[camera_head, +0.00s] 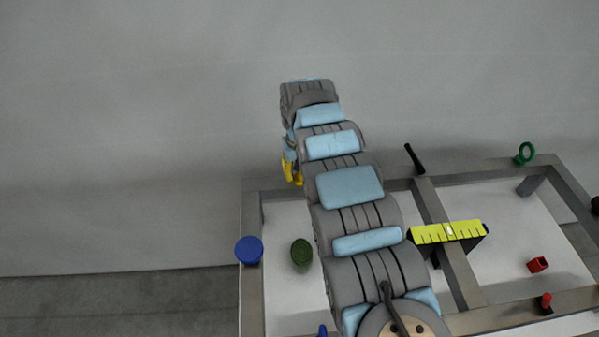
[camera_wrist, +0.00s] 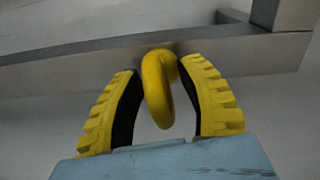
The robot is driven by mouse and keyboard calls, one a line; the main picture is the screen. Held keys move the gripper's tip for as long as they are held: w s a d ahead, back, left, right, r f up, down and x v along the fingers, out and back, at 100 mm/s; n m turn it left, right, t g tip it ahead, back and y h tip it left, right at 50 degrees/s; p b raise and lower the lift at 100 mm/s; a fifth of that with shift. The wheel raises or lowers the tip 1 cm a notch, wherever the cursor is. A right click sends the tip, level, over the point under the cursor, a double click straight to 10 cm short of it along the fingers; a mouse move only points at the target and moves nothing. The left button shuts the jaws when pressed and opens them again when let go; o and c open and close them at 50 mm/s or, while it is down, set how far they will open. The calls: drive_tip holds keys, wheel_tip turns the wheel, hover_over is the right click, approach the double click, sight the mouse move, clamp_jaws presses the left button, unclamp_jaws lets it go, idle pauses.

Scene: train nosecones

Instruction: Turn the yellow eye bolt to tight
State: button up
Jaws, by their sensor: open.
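The yellow eye bolt (camera_wrist: 157,88) shows in the wrist view as a ring at the top middle, against the grey frame beam. My gripper (camera_wrist: 161,72) is open, with one yellow-and-black finger on each side of the ring. A gap shows between the ring and the left finger. The right finger is close to the ring's upper part, and I cannot tell if they touch. In the head view my gripper (camera_head: 291,172) is at the frame's back left, mostly behind my arm. The eye bolt cannot be made out there.
The grey metal frame (camera_head: 250,213) holds a blue round knob (camera_head: 249,250), a dark green round part (camera_head: 301,254), a black handle (camera_head: 414,158), a green ring (camera_head: 524,152), a yellow ruler-like bar (camera_head: 448,232) and red parts (camera_head: 538,264). The floor left of the frame is clear.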

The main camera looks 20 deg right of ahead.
clamp_jaws()
drive_tip(key=m+p, duration=0.2)
drive_tip(key=m, duration=0.2)
drive_tip(key=shift+a, duration=0.1)
drive_tip(key=m, duration=0.4)
drive_tip(key=shift+m+p, duration=0.3)
drive_tip(key=shift+p, duration=0.05)
drive_tip(key=m+p, duration=0.1)
drive_tip(key=m, duration=0.8)
drive_tip(key=shift+f+m, duration=0.1)
drive_tip(key=shift+m, duration=0.9)
